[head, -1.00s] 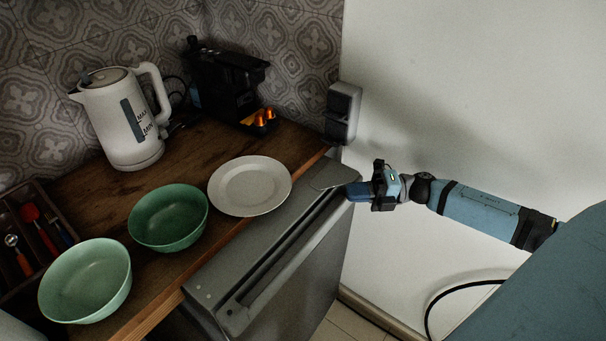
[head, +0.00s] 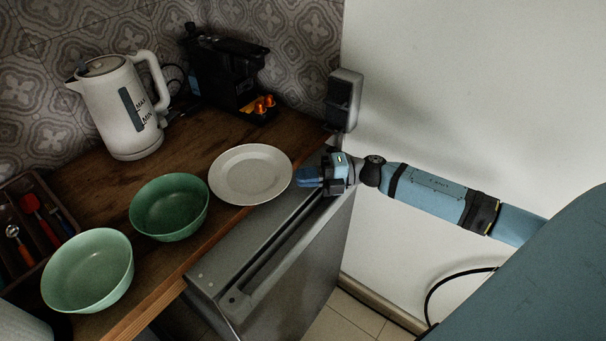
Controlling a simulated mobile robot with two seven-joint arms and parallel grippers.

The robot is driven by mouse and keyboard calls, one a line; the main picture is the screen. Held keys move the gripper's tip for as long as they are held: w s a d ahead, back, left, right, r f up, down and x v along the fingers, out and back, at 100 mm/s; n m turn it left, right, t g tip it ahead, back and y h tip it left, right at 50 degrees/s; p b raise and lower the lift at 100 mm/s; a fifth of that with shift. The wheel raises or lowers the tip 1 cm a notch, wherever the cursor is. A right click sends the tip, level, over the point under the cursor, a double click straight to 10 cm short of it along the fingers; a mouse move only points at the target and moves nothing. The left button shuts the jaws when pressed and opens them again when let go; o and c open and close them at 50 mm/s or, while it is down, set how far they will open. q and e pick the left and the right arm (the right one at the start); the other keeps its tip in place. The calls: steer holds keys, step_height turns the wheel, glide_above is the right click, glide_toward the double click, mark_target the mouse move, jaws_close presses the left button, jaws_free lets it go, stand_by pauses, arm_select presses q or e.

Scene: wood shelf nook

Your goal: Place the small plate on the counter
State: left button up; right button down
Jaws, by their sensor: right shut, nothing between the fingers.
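The small white plate (head: 250,174) lies flat and face up on the wooden counter (head: 98,180), close to its front right edge. My right gripper (head: 300,177) is just off the plate's right rim, with its blue fingers pointing left toward it. The fingers are shut and hold nothing. I cannot tell whether the fingertips touch the rim. My left gripper is out of the picture.
A dark green bowl (head: 168,207) and a light green bowl (head: 88,270) stand left of the plate. A grey appliance (head: 270,250) lies below the gripper.

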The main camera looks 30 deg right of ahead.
steer(key=shift+w+a, duration=0.1)
steer(key=shift+w, duration=0.25)
steer(key=shift+w+a, duration=0.25)
steer(key=shift+w, duration=0.55)
steer(key=shift+w+a, duration=0.25)
steer(key=shift+w, duration=0.5)
